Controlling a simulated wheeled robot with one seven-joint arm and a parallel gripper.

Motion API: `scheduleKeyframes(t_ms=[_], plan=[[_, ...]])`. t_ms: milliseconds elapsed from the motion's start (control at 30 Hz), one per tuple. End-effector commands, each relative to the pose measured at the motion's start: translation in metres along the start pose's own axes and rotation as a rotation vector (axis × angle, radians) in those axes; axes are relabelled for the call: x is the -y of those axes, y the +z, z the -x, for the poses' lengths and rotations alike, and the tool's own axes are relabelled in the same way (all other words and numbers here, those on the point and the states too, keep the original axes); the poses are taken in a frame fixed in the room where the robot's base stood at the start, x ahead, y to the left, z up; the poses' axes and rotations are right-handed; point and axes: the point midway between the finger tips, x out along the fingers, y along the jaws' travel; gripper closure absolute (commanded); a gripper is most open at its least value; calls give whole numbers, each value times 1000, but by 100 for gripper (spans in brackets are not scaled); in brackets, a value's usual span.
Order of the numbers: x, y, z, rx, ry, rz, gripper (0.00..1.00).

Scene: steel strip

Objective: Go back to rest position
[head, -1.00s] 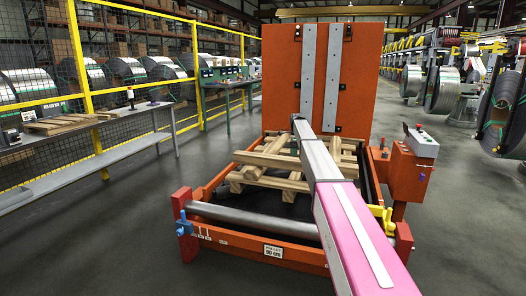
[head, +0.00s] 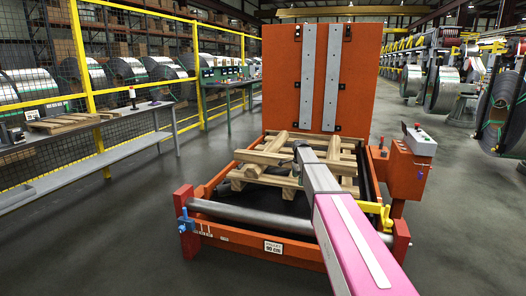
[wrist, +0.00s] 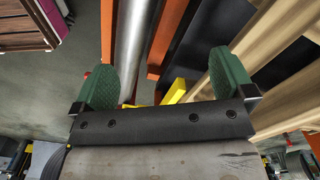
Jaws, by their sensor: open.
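My gripper (wrist: 164,82) shows in the wrist view with its two green fingers wide apart and nothing between them. In the head view my arm reaches forward over the orange machine, and the gripper itself is hidden at the arm's far end. The wooden pallet (head: 258,173) lies on the orange machine (head: 255,237), in front of its upright orange plate (head: 365,75). In the wrist view, the steel roller (wrist: 132,45), orange frame and pale pallet wood (wrist: 275,50) show beyond the fingers.
A control box (head: 412,168) stands at the machine's right. A yellow clamp (head: 377,214) and a blue one (head: 185,222) sit near the front roller. A grey bench (head: 95,165) and yellow fence stand at left. Steel coils (head: 443,90) line the right. The floor at front left is clear.

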Motion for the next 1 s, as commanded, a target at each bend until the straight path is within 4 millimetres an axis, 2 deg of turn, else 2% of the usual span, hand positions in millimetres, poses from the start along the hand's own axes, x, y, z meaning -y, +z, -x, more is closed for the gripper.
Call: scheduleKeyframes(t_ms=[33,267,300,500,600,700,800,1000], plan=[[-37,7,-15,1,4,68,0],[-174,32,-77,1,2,502,0],[-199,37,-86,2,3,582,0],[-320,60,-118,1,0,977,0],[-368,69,-126,0,-1,1146,0],[-401,75,-131,-2,-2,1272,0],[-419,78,-134,-2,-3,1349,0],[-424,79,-135,-4,-4,1380,0]])
